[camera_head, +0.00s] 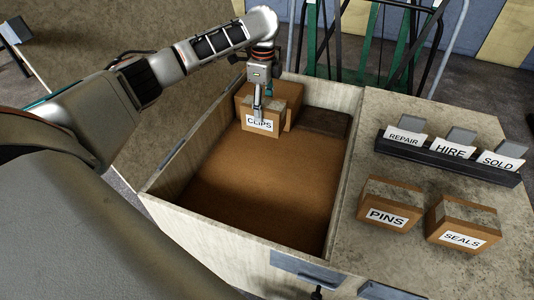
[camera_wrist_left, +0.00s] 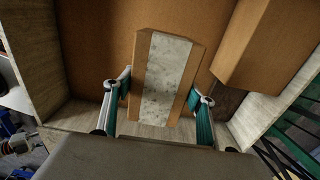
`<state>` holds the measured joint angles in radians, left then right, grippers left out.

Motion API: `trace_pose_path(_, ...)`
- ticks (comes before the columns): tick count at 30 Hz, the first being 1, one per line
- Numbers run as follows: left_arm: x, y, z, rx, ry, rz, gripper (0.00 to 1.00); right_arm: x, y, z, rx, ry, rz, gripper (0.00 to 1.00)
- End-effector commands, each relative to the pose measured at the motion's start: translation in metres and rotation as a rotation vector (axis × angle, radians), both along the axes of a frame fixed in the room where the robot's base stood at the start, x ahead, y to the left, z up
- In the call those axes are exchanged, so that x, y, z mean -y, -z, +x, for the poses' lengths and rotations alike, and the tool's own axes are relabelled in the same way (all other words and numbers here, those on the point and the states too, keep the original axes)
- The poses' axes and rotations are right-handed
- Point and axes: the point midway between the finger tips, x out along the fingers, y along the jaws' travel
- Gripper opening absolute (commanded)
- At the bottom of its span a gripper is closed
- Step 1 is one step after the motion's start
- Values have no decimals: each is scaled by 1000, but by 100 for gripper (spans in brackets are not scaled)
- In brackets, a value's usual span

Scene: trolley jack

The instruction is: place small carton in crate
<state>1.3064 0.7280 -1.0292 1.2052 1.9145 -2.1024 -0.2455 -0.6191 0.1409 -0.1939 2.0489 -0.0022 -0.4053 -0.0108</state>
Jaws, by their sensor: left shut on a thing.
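The small carton marked CLIPS (camera_head: 261,126), brown with a white label, is at the far end of an open box with pale wooden walls (camera_head: 190,226) and a brown floor, which I take as the crate. My left gripper (camera_head: 258,108) comes from above and is shut on this carton. In the left wrist view, the carton (camera_wrist_left: 166,75) with its pale tape strip sits between the two fingers (camera_wrist_left: 160,98), one on each side. I cannot tell whether its underside touches the floor. My right gripper is not in view.
A larger brown carton (camera_head: 290,94) stands close behind the held one. Cartons marked PINS (camera_head: 388,204) and SEALS (camera_head: 463,224) stand on the worktop at right. A black card rack (camera_head: 447,160) lies behind them. The box's near floor is clear.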

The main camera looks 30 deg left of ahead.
Motion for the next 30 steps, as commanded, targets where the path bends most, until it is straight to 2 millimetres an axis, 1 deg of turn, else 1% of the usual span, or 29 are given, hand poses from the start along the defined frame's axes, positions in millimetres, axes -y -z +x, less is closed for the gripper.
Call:
trace_pose_path(1,0,21,-2,-11,1,-2,20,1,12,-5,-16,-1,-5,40)
trace_pose_path(4,0,48,-2,-14,2,0,20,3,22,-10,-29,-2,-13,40)
trace_pose_path(7,0,72,-3,-15,0,-1,20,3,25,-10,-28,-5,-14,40)
trace_pose_path(12,0,109,-3,-15,0,-1,20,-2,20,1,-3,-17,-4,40)
trace_pose_path(16,0,126,-2,-9,1,0,20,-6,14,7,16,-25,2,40)
trace_pose_path(22,0,131,0,-2,0,-1,20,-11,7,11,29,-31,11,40)
trace_pose_path(26,0,145,-1,-5,-1,1,20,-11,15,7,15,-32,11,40)
trace_pose_path(30,0,173,-3,-12,0,-1,20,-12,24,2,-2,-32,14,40)
